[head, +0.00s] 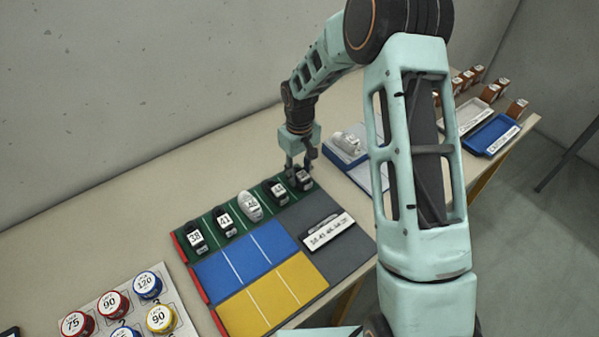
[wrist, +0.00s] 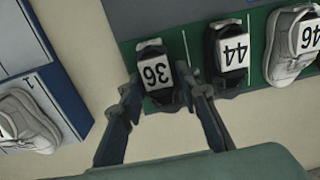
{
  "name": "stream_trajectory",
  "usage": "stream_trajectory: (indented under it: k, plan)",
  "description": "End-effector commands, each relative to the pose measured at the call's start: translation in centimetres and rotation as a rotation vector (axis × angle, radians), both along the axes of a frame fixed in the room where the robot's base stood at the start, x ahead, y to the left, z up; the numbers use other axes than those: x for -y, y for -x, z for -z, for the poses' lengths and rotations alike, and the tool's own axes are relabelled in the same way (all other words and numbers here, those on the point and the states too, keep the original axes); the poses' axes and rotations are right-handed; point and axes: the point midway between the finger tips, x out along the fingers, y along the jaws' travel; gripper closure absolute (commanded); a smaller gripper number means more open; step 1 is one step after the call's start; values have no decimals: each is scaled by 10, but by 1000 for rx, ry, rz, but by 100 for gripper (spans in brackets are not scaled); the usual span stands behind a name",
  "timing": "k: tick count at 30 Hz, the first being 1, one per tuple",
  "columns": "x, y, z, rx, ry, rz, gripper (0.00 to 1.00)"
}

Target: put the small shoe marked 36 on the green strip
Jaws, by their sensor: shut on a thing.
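The small black shoe marked 36 (wrist: 156,72) is between the two fingers of my gripper (wrist: 160,92), label upside down in the wrist view. In the head view it shows as a dark shoe (head: 302,181) under my gripper (head: 299,164), at the right end of the green strip (head: 207,217). The gripper is shut on it. The shoe is over the strip's end slot, beside the black shoe marked 44 (wrist: 230,55); I cannot tell whether its sole touches the strip.
The green strip also holds a white shoe marked 46 (head: 250,206) and black shoes marked 41 (head: 225,222) and 38 (head: 195,238). Blue (head: 232,272) and yellow (head: 273,300) strips are bare. Another white shoe (head: 347,143) sits on a blue-edged board to the right.

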Motion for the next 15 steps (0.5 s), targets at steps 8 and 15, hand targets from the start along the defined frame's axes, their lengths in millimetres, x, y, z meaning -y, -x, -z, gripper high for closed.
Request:
stream_trajectory:
  k: [8, 15]
  plan:
    - [0, 0, 3, 0, 0, 0, 55]
    - [0, 0, 3, -1, 1, 0, 52]
